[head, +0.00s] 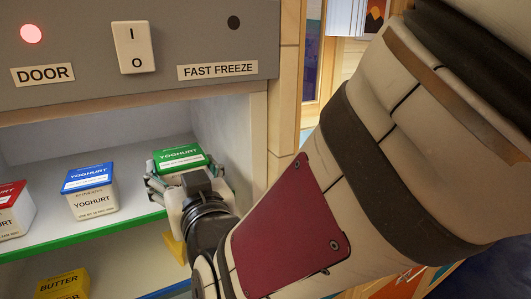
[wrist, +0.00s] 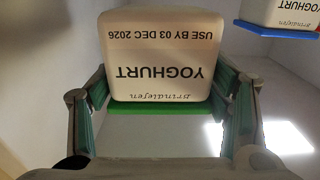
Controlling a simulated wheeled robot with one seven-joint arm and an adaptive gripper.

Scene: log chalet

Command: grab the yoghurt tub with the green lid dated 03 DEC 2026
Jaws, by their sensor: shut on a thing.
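The yoghurt tub with the green lid (head: 180,158) is at the right end of the upper shelf compartment in the head view. In the wrist view this white tub (wrist: 160,62) appears upside down, and its front reads YOGHURT, USE BY 03 DEC 2026. My gripper (wrist: 167,98) is shut on it, with one finger on each side. In the head view my wrist and gripper (head: 185,183) hide most of the tub's front. I cannot tell whether its base touches the shelf.
A blue-lidded yoghurt tub (head: 90,192) stands to the left on the green-edged shelf (head: 80,238), with a red-lidded tub (head: 12,212) beyond it. A yellow butter pack (head: 62,284) sits below. The cabinet's right wall (head: 240,140) is close to my gripper. A switch panel (head: 133,47) is above.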

